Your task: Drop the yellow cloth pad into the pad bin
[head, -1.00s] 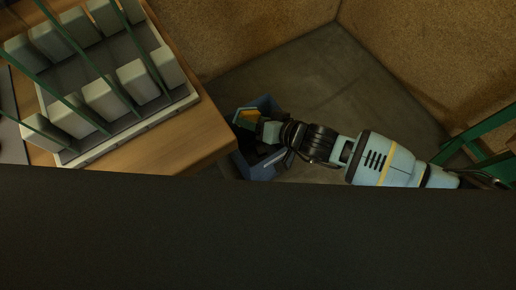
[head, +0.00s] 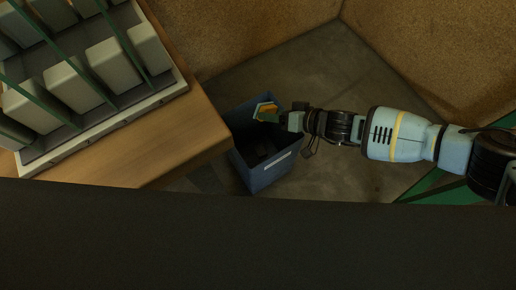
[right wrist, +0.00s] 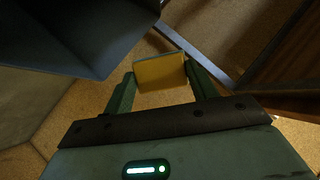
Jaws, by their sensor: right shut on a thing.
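The yellow cloth pad (head: 264,111) shows at the far rim of the dark blue pad bin (head: 262,177) in the head view. My right gripper (head: 281,118) is shut on it. In the right wrist view, the pad (right wrist: 160,72) is held between the two green fingers of my right gripper (right wrist: 162,86). A dark blue-grey wall, apparently the bin (right wrist: 80,35), fills the upper left there, to the left of the pad. The pad's height above the rim is hard to tell. The bin's inside is dark. My left gripper is not in view.
A wooden table (head: 185,140) stands left of the bin and carries a rack (head: 75,135) of pale blocks with green bars. Brown walls (head: 430,60) meet in a corner behind the bin. Grey floor (head: 340,75) is free around it.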

